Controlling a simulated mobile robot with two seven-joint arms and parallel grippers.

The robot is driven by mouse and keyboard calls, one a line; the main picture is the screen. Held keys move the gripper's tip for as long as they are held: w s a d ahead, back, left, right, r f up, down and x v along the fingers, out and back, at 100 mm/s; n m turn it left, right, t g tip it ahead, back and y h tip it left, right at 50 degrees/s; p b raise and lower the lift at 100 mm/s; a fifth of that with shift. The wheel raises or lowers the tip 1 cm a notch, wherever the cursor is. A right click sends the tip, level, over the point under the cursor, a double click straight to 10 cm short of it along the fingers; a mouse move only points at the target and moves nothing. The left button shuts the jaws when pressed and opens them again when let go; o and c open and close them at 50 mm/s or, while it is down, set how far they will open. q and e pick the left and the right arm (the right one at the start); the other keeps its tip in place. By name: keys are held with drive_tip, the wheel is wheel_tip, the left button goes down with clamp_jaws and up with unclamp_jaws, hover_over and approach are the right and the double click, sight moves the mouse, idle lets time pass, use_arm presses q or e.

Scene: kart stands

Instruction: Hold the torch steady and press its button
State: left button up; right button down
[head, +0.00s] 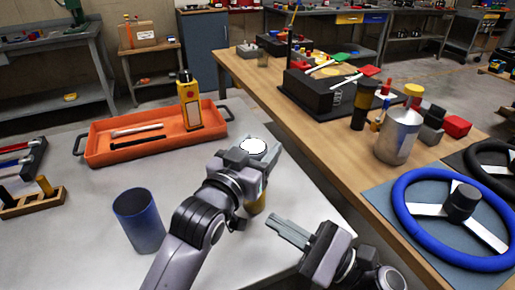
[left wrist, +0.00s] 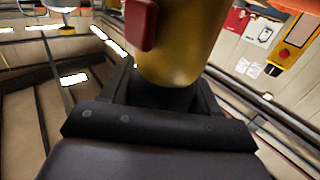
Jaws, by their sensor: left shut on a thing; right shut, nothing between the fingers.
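The torch is a yellow cylinder (left wrist: 185,45) with a red button (left wrist: 141,24) on its side, seen close up in the left wrist view. My left gripper (left wrist: 165,95) is shut around it. The button is not visible there. My right gripper (head: 290,232) is shut and empty, lower and slightly right of the torch, its fingers pointing up-left and apart from it.
A blue cup (head: 139,220) stands left of my left arm. The wooden bench at right carries a blue steering wheel (head: 405,220) and a silver bottle (head: 398,137).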

use_arm(q)
drive_tip(key=shift+f, duration=0.1)
idle(0.3)
drive_tip(key=o, duration=1.3)
drive_tip(key=shift+s, duration=0.1)
